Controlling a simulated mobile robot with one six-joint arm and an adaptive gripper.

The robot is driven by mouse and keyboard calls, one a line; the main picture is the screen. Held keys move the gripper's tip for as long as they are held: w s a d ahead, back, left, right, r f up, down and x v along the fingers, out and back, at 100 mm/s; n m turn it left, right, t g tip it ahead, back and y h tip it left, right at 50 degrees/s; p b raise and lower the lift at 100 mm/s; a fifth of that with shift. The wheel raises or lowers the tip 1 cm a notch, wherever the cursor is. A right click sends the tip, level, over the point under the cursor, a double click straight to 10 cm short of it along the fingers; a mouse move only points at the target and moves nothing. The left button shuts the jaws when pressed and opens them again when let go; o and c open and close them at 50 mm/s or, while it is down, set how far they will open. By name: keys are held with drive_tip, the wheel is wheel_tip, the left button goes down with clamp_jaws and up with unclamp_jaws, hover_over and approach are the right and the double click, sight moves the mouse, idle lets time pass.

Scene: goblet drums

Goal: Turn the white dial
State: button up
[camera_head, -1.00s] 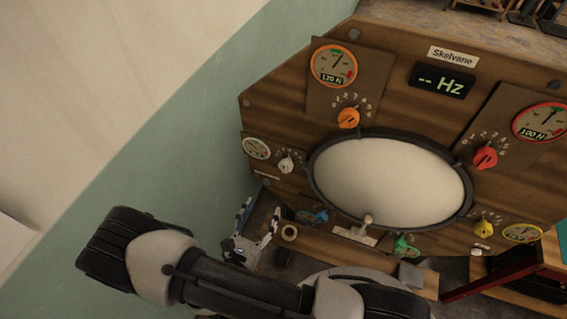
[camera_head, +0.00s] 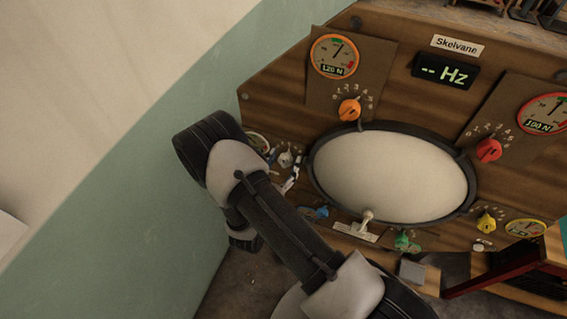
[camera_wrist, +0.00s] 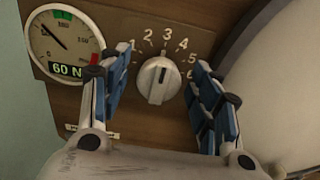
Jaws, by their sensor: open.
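The white dial (camera_wrist: 157,80) is on the wooden panel in the wrist view, ringed by painted numbers. My gripper (camera_wrist: 164,72) is open, with one blue-padded finger on each side of the dial and gaps between the pads and the dial. In the head view the white dial (camera_head: 286,159) is small and partly covered by my arm, and my gripper (camera_head: 292,178) shows only in part beside it. The gauge (camera_wrist: 64,42) left of the dial reads "60 N".
A large round drumhead (camera_head: 390,180) with a dark rim stands right of the dial. An orange dial (camera_head: 349,109), a red dial (camera_head: 488,150), a yellow dial (camera_head: 486,223) and a green dial (camera_head: 403,240) sit around it. A green-and-cream wall (camera_head: 190,100) is close on the left.

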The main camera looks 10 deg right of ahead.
drive_tip(key=c, duration=1)
